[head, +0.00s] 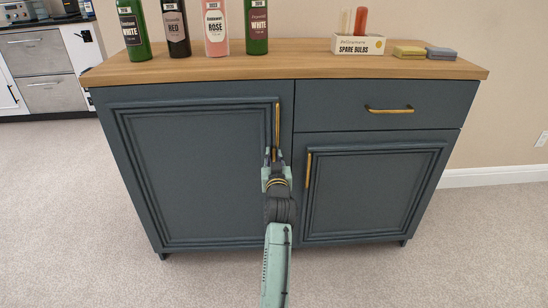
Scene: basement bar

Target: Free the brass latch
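A dark blue-grey cabinet (205,180) with a wooden top stands in front of me. A long vertical brass bar (277,122) is on the right edge of its left door, which looks shut. No separate part that is clearly a latch can be made out. My gripper (273,155) is at the lower end of this bar, with its fingertips over or beside it. The fingers are small and partly hidden by my wrist, so I cannot tell whether they grip or touch the bar.
A second vertical brass handle (309,170) is on the right door, close to my gripper. A horizontal brass handle (389,110) is on the drawer. Several bottles (216,28), a spare bulbs box (358,45) and sponges (409,52) stand on top. Carpet in front is clear.

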